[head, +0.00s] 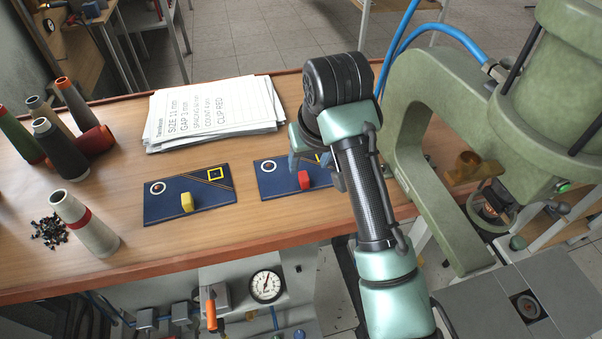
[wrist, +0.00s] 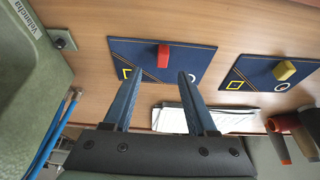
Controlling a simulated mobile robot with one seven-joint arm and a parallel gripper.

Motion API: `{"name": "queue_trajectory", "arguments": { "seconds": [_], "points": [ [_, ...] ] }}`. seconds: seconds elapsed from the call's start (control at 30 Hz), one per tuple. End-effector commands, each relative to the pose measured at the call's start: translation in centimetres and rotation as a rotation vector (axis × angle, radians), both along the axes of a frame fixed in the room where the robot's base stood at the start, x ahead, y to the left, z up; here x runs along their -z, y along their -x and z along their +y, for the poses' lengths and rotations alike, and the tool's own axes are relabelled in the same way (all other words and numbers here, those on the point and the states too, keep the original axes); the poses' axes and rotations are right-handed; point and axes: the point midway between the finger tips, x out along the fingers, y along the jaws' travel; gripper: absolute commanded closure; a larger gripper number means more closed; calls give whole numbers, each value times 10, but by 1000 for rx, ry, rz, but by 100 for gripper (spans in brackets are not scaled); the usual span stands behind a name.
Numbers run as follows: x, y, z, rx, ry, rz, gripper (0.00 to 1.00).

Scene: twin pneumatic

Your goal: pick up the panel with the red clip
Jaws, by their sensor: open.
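The panel with the red clip (head: 266,183) is a dark blue rectangle lying flat on the wooden table, partly hidden by my arm in the head view. Its red clip (head: 304,179) stands at its near edge. In the wrist view the same panel (wrist: 190,60) lies ahead of my gripper (wrist: 155,76), with the red clip (wrist: 163,55) beyond the fingertips, roughly between their lines. My gripper is open and empty, its fingertips overlapping the panel in the picture. A similar blue panel (head: 215,207) with a yellow clip (head: 187,202) lies to the left.
A stack of printed sheets (head: 190,125) lies behind the panels. Thread cones (head: 60,150) stand at the left, with a pile of small dark pieces (head: 48,232). A green machine (head: 430,100) stands at the right. Bare wood (head: 120,180) lies left of the panels.

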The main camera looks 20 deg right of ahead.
Motion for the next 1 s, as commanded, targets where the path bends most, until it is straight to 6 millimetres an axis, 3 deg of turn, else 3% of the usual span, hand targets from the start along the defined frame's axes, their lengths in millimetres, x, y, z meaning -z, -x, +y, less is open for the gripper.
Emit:
{"name": "queue_trajectory", "arguments": {
  "seconds": [0.43, 0.73, 0.77, 1.0],
  "points": [
    [46, -23, 2, 0, 0, 0, 43],
    [52, -25, 2, -1, 0, -3, 43],
    [51, -25, 2, -1, 0, -3, 44],
    [51, -25, 2, -1, 0, -3, 88]
  ]
}}
